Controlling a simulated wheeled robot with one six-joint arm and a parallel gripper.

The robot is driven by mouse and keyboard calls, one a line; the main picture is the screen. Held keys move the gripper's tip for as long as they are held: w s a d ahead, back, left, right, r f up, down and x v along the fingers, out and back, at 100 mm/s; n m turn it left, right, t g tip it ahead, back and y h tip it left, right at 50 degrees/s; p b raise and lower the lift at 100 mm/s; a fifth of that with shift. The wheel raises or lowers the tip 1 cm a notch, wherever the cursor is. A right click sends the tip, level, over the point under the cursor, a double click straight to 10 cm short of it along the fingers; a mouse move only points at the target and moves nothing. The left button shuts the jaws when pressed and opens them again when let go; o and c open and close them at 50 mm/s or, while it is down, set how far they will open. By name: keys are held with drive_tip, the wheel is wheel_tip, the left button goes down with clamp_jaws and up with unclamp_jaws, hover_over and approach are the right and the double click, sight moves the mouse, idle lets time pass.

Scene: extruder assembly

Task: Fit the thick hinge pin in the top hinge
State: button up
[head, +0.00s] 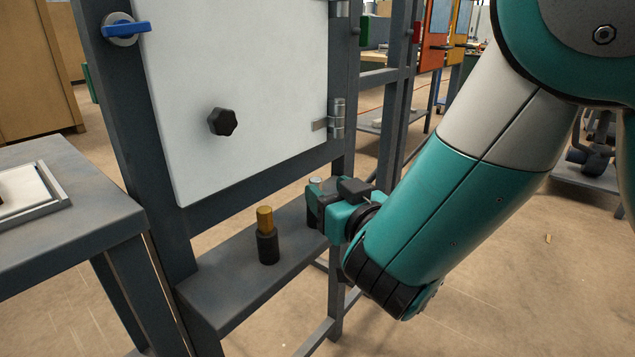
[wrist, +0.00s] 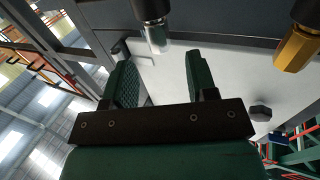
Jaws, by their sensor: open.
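My gripper (head: 317,200) is open at the right end of the shelf. In the wrist view its green fingers (wrist: 158,62) are apart, with nothing held between them. A silver pin (wrist: 158,37) in a black holder is just beyond the fingertips, roughly in line with the gap. A brass-coloured pin (head: 265,217) stands upright in another black holder (head: 268,246) to the left. A hinge (head: 337,119) is on the door's right edge; another metal piece (head: 341,8) above is cut off by the frame.
A grey post (head: 343,75) rises beside my gripper. A table with a tray (head: 62,200) is at left.

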sight(318, 185)
drive_tip(key=p+x, duration=0.3)
drive_tip(key=p, duration=0.2)
drive_tip(key=shift+w+a+r, duration=0.15)
drive_tip(key=shift+w+a, duration=0.05)
drive_tip(key=shift+w, duration=0.15)
drive_tip(key=shift+w+a+f+p, duration=0.25)
drive_tip(key=shift+w+f+p, duration=0.1)
drive_tip(key=shift+w+p, duration=0.15)
clamp_jaws()
drive_tip(key=shift+r, duration=0.1)
wheel_tip(318, 185, up, 20)
drive_tip(key=p, duration=1.2)
